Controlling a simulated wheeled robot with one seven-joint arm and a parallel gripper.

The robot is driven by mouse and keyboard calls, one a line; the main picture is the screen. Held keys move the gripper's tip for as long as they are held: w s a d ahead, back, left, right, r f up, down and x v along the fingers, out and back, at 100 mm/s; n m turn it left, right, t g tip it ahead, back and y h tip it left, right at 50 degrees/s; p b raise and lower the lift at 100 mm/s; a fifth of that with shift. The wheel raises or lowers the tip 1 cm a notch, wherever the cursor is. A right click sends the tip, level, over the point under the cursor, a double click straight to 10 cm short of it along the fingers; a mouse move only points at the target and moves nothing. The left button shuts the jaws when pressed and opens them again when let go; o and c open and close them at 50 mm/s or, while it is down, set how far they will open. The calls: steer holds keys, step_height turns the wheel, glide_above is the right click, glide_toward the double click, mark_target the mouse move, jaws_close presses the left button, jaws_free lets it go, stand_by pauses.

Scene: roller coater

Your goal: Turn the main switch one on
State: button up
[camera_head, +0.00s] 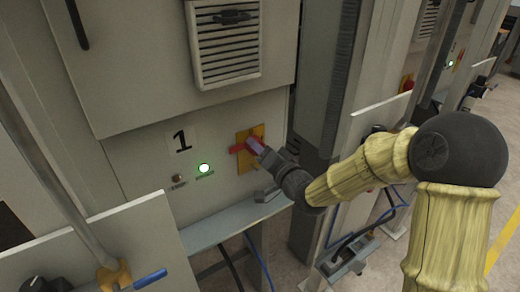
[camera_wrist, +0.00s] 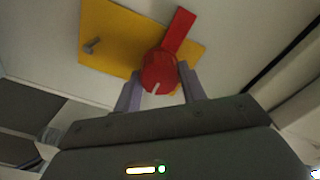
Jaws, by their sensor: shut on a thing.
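The main switch is a red rotary handle (camera_head: 254,146) on a yellow plate (camera_head: 244,160), on the grey cabinet marked with a black "1" (camera_head: 181,139). My gripper (camera_head: 262,150) reaches the switch from the right. In the wrist view, the red handle (camera_wrist: 160,72) sits between the two fingers of my gripper (camera_wrist: 159,88), which are shut on it. A red bar sticks out from the handle to the upper right in that view. The fingers hide part of the handle in the head view.
A small key or knob (camera_head: 178,180) sits left of the lamp. A vented panel (camera_head: 227,38) is above the switch. A grey ledge (camera_head: 205,232) runs below. Grey columns stand right of the cabinet.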

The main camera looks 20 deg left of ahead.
steer(key=o, duration=1)
steer(key=shift+b+v, duration=4.35)
steer(key=shift+v, duration=4.4)
steer(key=shift+w, duration=0.1)
